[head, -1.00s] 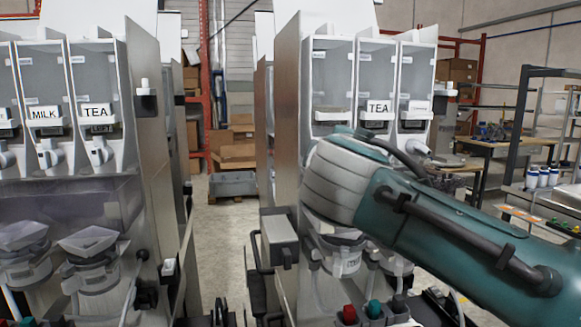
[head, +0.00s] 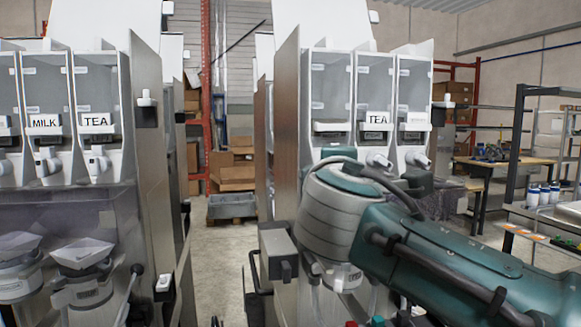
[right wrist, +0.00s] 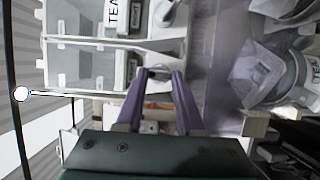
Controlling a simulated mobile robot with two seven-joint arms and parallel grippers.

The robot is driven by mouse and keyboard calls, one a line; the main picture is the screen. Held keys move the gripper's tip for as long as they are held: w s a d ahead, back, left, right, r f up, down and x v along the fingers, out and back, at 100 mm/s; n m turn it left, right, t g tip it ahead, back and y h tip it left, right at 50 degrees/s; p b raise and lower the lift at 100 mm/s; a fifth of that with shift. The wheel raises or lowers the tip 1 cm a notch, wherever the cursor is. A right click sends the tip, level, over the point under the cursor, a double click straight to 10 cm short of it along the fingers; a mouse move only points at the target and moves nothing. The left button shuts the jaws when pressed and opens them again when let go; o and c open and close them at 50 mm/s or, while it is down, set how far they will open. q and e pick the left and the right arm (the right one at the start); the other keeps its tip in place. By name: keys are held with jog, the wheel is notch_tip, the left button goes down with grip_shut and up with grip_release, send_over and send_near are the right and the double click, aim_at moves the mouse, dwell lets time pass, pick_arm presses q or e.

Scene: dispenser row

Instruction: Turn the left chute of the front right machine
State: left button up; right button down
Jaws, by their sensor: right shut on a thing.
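The front right machine (head: 287,110) stands right of centre in the head view, with three clear canisters side by side. Its left canister (head: 331,90) shows no readable label; the middle one carries a TEA label (head: 377,118). My right gripper is hidden in the head view. In the right wrist view my right gripper (right wrist: 160,73) has its purple fingers closed together at the left chute, under the leftmost canister. The chute's exact angle is hidden. My left gripper is out of view.
The middle chute (head: 378,160) and right chute (head: 416,159) are close beside my arm. Another machine with MILK and TEA canisters (head: 97,90) stands at left. Between the machines is a floor gap with a grey crate (head: 231,206). Shelving (head: 520,130) stands at right.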

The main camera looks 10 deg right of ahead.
jog(key=c, duration=0.5)
grip_release()
